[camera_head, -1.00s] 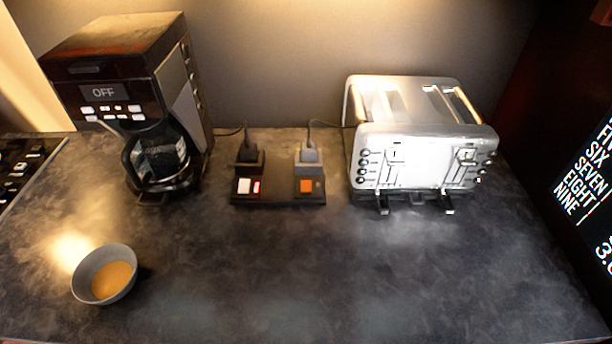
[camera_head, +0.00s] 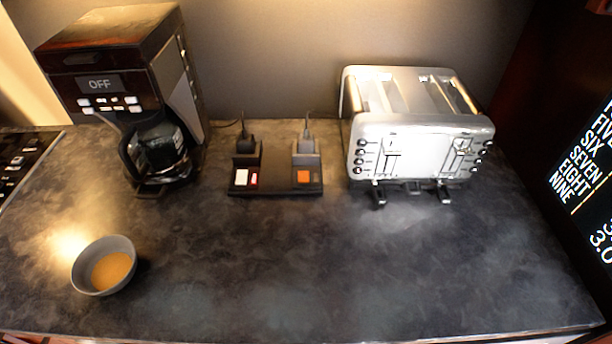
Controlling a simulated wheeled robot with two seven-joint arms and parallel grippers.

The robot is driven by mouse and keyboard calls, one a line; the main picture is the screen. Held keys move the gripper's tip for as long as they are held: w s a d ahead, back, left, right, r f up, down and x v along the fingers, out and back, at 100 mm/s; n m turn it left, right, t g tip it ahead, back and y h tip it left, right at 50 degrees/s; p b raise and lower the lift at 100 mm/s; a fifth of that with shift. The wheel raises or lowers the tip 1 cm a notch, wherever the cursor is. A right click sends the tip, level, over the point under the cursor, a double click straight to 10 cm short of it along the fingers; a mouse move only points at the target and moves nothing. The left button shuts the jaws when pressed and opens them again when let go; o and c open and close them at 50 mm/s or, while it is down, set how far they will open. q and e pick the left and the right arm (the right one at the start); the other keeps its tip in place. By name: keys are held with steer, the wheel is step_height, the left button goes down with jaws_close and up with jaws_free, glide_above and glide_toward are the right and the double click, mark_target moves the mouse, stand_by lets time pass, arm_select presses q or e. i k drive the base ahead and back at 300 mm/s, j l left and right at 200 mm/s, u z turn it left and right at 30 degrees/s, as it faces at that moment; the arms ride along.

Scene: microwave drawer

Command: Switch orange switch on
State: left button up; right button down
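The orange switch (camera_head: 303,177) is a small square on the right side of a black power strip (camera_head: 276,188). The strip lies on the dark countertop between the coffee maker and the toaster. A white switch (camera_head: 241,177) with a small red part beside it is on the strip's left side. A black plug (camera_head: 245,147) stands behind the white switch and a grey plug (camera_head: 306,146) behind the orange one. The orange switch is too small to tell its position. Neither of my grippers is in view.
A coffee maker (camera_head: 110,75) showing OFF stands at the left and a silver toaster (camera_head: 418,145) at the right. A grey bowl (camera_head: 78,272) with orange-brown contents sits front left. A stovetop (camera_head: 22,160) is at the left edge. The counter's front middle is clear.

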mark_target(303, 176)
steer(key=k, duration=0.25)
steer(key=k+l, duration=0.2)
steer(key=l, duration=0.15)
steer(key=k+l, duration=0.15)
steer(key=l, duration=0.25)
steer(key=k+l, duration=0.2)
steer(key=l, duration=0.15)
steer(key=u, duration=0.05)
